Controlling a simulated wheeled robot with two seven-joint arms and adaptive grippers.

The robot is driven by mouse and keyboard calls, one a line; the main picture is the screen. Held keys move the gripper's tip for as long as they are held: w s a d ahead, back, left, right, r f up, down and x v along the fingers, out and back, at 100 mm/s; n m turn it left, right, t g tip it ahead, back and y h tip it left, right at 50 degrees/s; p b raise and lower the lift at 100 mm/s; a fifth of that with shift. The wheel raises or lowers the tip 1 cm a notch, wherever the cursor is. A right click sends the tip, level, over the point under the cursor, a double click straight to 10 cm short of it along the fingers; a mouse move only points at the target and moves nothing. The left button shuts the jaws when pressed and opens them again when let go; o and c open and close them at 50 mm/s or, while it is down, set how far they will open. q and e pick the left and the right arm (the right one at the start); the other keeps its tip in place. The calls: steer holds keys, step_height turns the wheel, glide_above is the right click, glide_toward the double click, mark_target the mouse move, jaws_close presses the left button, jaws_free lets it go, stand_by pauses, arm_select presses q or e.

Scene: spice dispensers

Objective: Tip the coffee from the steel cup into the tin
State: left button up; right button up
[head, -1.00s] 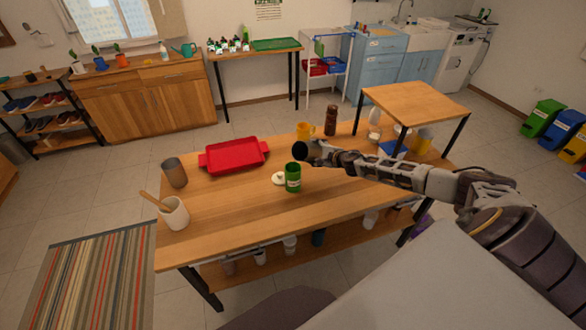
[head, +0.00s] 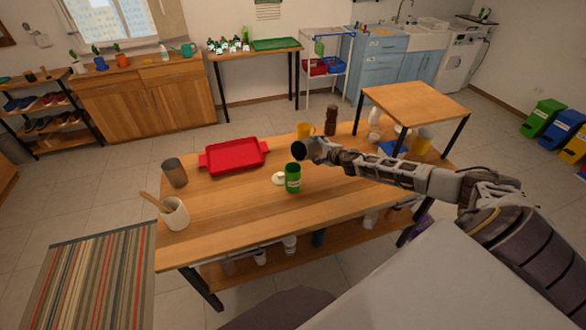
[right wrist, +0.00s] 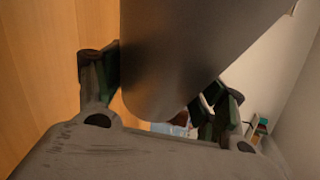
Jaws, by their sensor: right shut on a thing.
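The steel cup (head: 314,149) is a dark grey cylinder lying steeply tilted in my right gripper (head: 335,156), its dark round end towards the left. That end is just above and slightly right of the green tin (head: 293,182) in the head view. The tin stands upright and open on the table, with a pale label. In the right wrist view the cup (right wrist: 195,50) fills the space between the fingers of the gripper (right wrist: 163,98), which is shut on it. I cannot see any coffee. My left gripper is out of view.
A cream lid (head: 278,178) lies left of the tin on the wooden table (head: 235,205). A red tray (head: 233,157), a brown cup (head: 174,172) and a white pot with a wooden utensil (head: 174,214) are farther left. A yellow mug (head: 304,130) and brown bottle (head: 330,120) stand behind.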

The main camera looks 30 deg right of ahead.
steer(key=shift+w+r, duration=0.15)
steer(key=shift+r, duration=0.05)
steer(key=shift+r, duration=0.1)
steer(key=shift+r+n+h, duration=0.25)
steer(key=shift+n+h, duration=0.05)
steer(key=shift+a+r, duration=0.1)
steer(key=shift+a, duration=0.05)
steer(key=shift+r+t, duration=0.1)
steer(key=shift+t, duration=0.2)
steer(key=shift+s+a+r+n, duration=0.15)
steer(key=shift+s+r+n, duration=0.05)
steer(key=shift+s+n, duration=0.1)
steer(key=shift+w+a+r+p, duration=0.1)
steer(key=shift+w+p, duration=0.05)
steer(key=shift+p, duration=0.2)
steer(key=shift+r, duration=0.1)
